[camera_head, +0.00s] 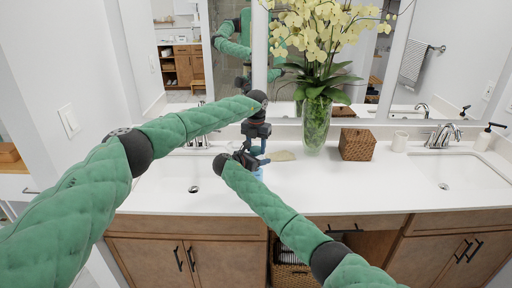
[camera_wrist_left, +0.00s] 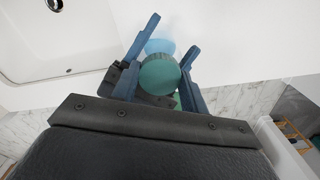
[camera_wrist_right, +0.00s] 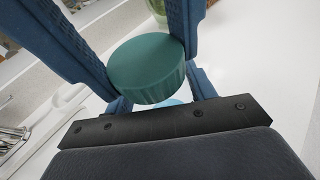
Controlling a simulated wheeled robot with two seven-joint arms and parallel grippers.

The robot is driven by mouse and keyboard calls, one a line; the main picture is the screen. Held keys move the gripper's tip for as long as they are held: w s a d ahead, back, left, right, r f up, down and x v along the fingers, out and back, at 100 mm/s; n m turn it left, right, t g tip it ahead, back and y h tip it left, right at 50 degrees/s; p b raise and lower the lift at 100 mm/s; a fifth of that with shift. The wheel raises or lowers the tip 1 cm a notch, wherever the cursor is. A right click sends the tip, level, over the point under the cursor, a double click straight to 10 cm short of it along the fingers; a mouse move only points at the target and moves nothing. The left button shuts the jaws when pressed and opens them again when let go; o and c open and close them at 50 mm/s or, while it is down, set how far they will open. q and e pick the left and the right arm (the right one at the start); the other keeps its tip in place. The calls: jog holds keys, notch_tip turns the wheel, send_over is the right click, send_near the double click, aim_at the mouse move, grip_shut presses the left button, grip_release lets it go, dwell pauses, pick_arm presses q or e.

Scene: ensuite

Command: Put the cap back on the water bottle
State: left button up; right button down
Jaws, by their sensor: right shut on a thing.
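The teal round cap (camera_wrist_left: 160,75) sits above the light blue water bottle (camera_wrist_left: 158,47), most of which is hidden. I cannot tell whether the cap is seated. In the right wrist view the cap (camera_wrist_right: 147,70) lies between the blue fingers, with a sliver of bottle (camera_wrist_right: 172,102) below it. The grippers crowd together over the counter and mostly hide both things in the head view.
A flat beige item (camera_head: 284,156) lies right of the grippers on the white counter (camera_head: 310,188). Sinks lie left and right; the front counter is clear.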

pick_arm(q)
jog(key=shift+m, duration=0.6)
jog(key=shift+c, duration=0.3)
jog(key=o, duration=1.2)
jog(key=shift+c, duration=0.2)
notch_tip(320, 180, up, 12)
jog(key=shift+w, duration=0.1)
pick_arm(e)
jog(key=shift+c, duration=2.1)
grip_release()
